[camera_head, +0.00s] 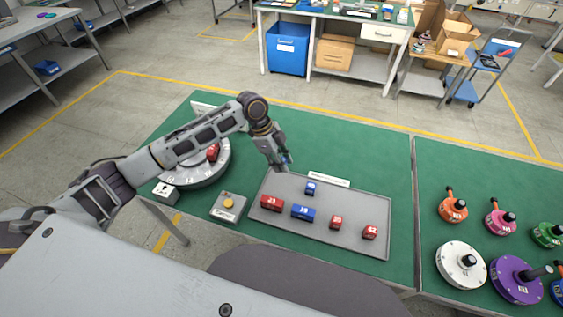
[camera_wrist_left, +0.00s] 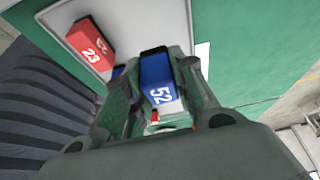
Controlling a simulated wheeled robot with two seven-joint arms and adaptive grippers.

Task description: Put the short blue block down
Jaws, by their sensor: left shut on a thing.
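My left gripper (camera_head: 283,162) is shut on a blue block, which shows only as a small blue patch (camera_head: 285,158) in the head view. In the left wrist view the held block (camera_wrist_left: 157,78) is marked 52 and sits between the two fingers (camera_wrist_left: 158,95). The gripper points down near the far left corner of the grey tray (camera_head: 350,245); its exact height cannot be told. Another small blue block (camera_head: 310,188) stands in the tray, just right of the gripper. My right gripper is not in view.
The tray also holds a red block marked 23 (camera_head: 271,203), a longer blue block (camera_head: 303,212) and two small red blocks (camera_head: 335,222), (camera_head: 370,232). A round grey dial (camera_head: 196,172) and a button box (camera_head: 228,207) stand to the left. Coloured hub motors (camera_head: 461,265) are at right.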

